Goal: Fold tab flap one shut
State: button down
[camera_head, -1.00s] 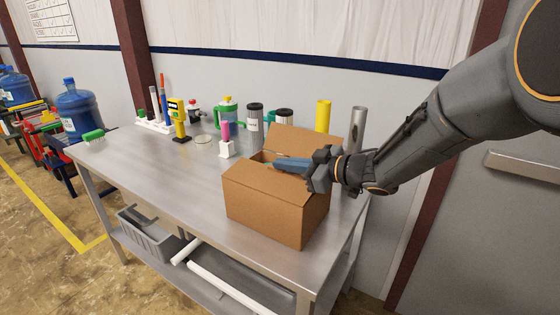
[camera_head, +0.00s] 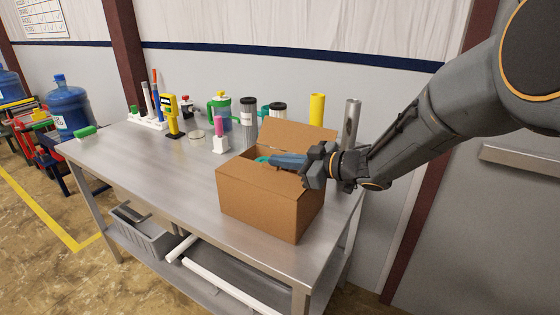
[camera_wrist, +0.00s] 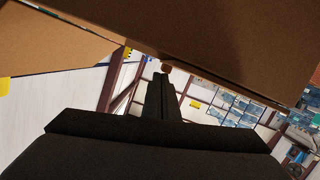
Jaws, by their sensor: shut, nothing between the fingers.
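A brown cardboard box (camera_head: 258,207) stands on the metal table near its front right corner. In the head view its back flap (camera_head: 300,136) stands up, tilted. The box top is partly open. My gripper (camera_head: 270,160) reaches in from the right over the opening, its fingers pointing left. The fingers are shut with nothing between them. A small teal patch shows at the fingertips; I cannot tell what it is. In the wrist view the closed fingers (camera_wrist: 160,85) are dark, and cardboard (camera_wrist: 235,45) fills the top. Which flap is tab flap one cannot be told.
On the metal table (camera_head: 150,165), a yellow tube (camera_head: 316,108) and a grey tube (camera_head: 351,120) stand behind the box. The table's left front is clear.

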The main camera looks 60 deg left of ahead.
jog(key=shift+r+p, duration=0.3)
jog(key=shift+r, duration=0.1)
notch_tip(320, 180, up, 4)
jog(key=shift+f+p, duration=0.1)
jog(key=shift+p, duration=1.05)
jog(key=b+v, duration=0.1)
jog(key=v, duration=0.2)
jog(key=b+v, duration=0.1)
jog(key=v, duration=0.2)
jog(key=b+v, duration=0.1)
jog(key=v, duration=0.1)
jog(key=shift+w+d+f+b, duration=0.25)
jog(key=shift+w+d+b, duration=0.1)
jog(key=shift+w+b, duration=0.1)
jog(key=shift+w+d+r, duration=0.2)
jog(key=shift+d, duration=0.25)
